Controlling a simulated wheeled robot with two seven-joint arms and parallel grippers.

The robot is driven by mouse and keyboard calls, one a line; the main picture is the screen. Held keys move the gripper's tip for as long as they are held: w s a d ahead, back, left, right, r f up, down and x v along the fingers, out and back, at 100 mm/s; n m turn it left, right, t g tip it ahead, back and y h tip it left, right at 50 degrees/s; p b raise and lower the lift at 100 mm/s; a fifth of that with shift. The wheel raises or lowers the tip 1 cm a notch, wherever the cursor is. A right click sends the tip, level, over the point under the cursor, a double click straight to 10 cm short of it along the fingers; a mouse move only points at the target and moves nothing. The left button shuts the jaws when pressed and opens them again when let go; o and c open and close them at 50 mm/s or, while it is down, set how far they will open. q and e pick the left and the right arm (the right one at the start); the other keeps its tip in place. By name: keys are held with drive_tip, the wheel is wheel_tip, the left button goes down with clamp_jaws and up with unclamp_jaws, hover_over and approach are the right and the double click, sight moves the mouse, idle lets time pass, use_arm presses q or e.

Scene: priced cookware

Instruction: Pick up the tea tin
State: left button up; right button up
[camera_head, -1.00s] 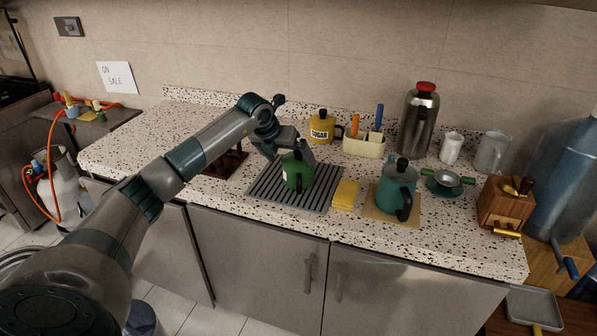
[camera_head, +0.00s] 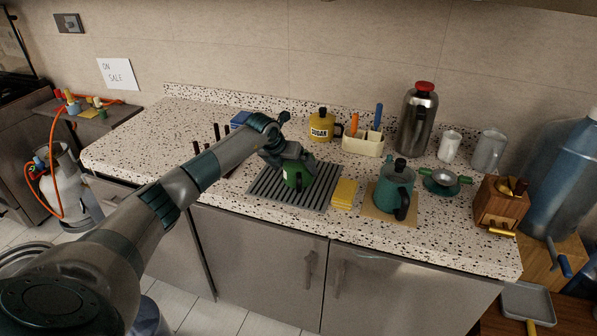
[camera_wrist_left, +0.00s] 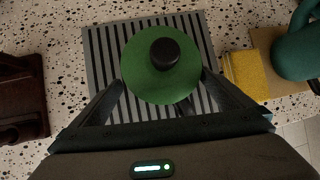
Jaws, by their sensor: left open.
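The tea tin, a green canister (camera_head: 292,181) with a round lid, stands on the grey ribbed mat (camera_head: 266,189). In the left wrist view the green lid (camera_wrist_left: 136,72) and its black knob (camera_wrist_left: 164,53) are seen from above. My left gripper (camera_head: 293,171) is open and low over the tin, hiding its top in the head view. In the wrist view its fingers (camera_wrist_left: 163,82) lie on either side of the lid; I cannot tell whether they touch it. My right gripper is not in view.
A yellow sponge (camera_head: 344,193) and a teal kettle (camera_head: 394,186) on a tan mat stand just right of the ribbed mat. A yellow sugar pot (camera_head: 321,126) and a cream utensil holder (camera_head: 362,142) stand behind. A dark wooden rack (camera_wrist_left: 22,97) is to the left.

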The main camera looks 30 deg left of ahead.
use_arm(q)
drive_tip(key=shift+p+x, duration=0.3)
drive_tip(key=shift+x, duration=1)
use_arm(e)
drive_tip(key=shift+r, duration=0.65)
use_arm(q)
drive_tip(key=c, duration=1.3)
drive_tip(key=shift+r, duration=0.1)
drive_tip(key=shift+c, duration=0.2)
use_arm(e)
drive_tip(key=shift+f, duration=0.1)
